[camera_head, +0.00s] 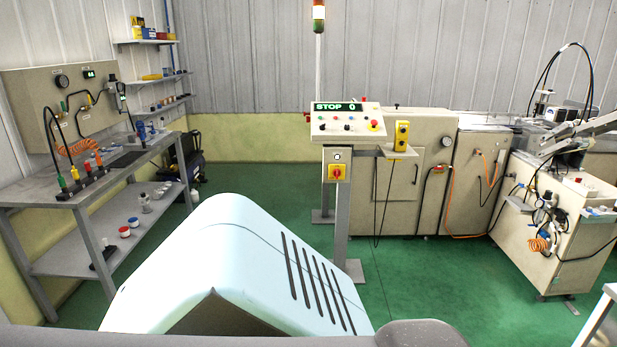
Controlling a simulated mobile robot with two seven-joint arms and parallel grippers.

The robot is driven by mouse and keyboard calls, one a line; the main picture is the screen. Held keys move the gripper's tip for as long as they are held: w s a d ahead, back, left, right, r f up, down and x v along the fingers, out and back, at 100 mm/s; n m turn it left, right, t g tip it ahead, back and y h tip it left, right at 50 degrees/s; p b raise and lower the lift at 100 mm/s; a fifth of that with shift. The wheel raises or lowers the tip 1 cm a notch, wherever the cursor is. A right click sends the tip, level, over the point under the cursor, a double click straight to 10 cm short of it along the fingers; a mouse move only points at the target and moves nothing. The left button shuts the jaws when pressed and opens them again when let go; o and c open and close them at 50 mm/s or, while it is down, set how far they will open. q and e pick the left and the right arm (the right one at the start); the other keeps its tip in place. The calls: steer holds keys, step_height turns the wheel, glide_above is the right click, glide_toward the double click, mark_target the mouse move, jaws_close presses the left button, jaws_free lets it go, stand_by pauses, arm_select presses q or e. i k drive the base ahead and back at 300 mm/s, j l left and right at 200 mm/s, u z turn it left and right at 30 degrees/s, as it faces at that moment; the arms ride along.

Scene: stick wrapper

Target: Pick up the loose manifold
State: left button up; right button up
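A black block with coloured fittings, which looks like the manifold (89,181), lies on the top of the grey workbench at the left. Its fittings are yellow, green and red, and a black hose and an orange coiled hose run close to it. I cannot tell whether these hoses are joined to it. Neither of my grippers shows in the head view.
The grey workbench (36,192) has a lower shelf with small jars (125,232). A beige panel (30,92) with gauges stands behind it. A control post (342,205) stands mid-view before beige machines (418,195).

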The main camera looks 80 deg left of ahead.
mark_target(157, 195)
steer(key=u, duration=3.6)
steer(key=i+l+z, duration=0.15)
steer(key=i+z, duration=0.15)
steer(key=i, duration=0.45)
steer(key=i+z, duration=0.15)
steer(key=i, duration=2.75)
steer(key=i+l+u, duration=0.1)
steer(key=i, duration=1.3)
